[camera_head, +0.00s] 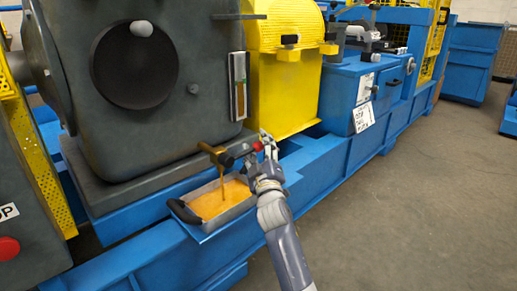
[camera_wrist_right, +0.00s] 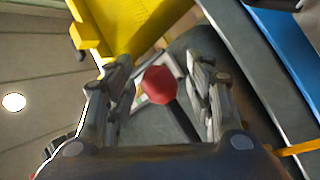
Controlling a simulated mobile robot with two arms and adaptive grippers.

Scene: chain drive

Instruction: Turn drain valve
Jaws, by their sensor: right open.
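The drain valve (camera_head: 216,153) is a brass spout at the lower front of the grey gearbox housing. Its lever ends in a red knob (camera_head: 258,146). Amber oil runs from the spout into a metal drip tray (camera_head: 240,207) below it. My right gripper (camera_head: 267,141) is at the red knob. In the right wrist view the knob (camera_wrist_right: 159,85) lies between the two open fingers (camera_wrist_right: 162,76), with visible gaps on both sides. My left gripper is not in view.
The grey gearbox (camera_head: 150,100) stands on a blue base frame (camera_head: 310,165). A yellow guard (camera_head: 292,95) stands right of the valve. The tray has a black handle (camera_head: 184,211) at its left. Grey floor (camera_head: 420,225) is open to the right.

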